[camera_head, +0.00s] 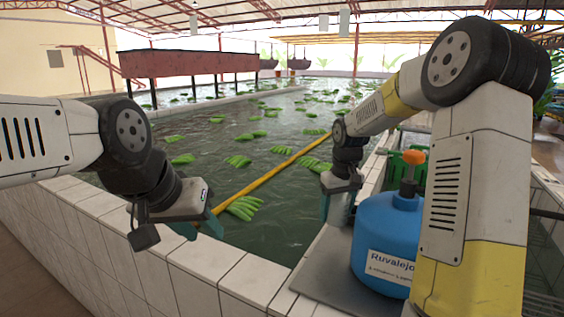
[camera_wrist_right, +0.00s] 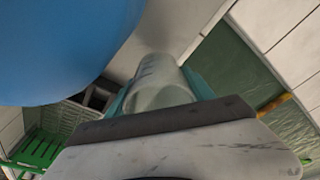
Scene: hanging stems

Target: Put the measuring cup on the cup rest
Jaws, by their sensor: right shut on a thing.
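The measuring cup (camera_wrist_right: 160,88) is a pale, translucent cylinder with faint markings. In the right wrist view it sits between the teal fingers of my right gripper (camera_head: 338,208), which is shut on it. In the head view the gripper points down beside the blue jug, above the pool's tiled edge; the cup is hard to make out there. My left gripper (camera_head: 198,230) is over the left part of the tiled wall, its teal fingers apart with nothing visible between them. I cannot make out a cup rest for certain in either view.
A yellow pole (camera_head: 270,173) slants over the pool (camera_head: 285,225), where green leaf clusters float. White tiles (camera_head: 207,258) edge the pool.

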